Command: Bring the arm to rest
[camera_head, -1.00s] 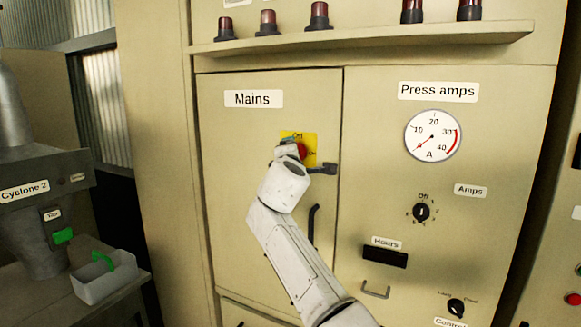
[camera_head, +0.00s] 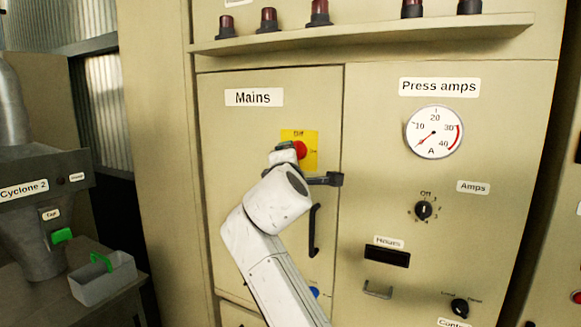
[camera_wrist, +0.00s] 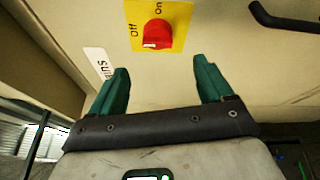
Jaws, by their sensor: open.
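My gripper (camera_wrist: 162,90) shows in the wrist view with its two green fingers wide apart and nothing between them. It faces the cabinet door, just short of the red Mains switch (camera_wrist: 157,34) on its yellow plate, and does not appear to touch it. In the head view my white arm reaches up from below in front of the Mains door (camera_head: 222,190). The red switch (camera_head: 300,150) shows just past the wrist. The gripper fingers are mostly hidden behind the wrist there.
A black door handle (camera_head: 314,230) is right of my arm. The Press amps gauge (camera_head: 434,132) and Amps knob (camera_head: 423,210) are on the right panel. A shelf (camera_head: 360,35) with dark red lamps juts out above. A grey bin (camera_head: 105,280) stands at lower left.

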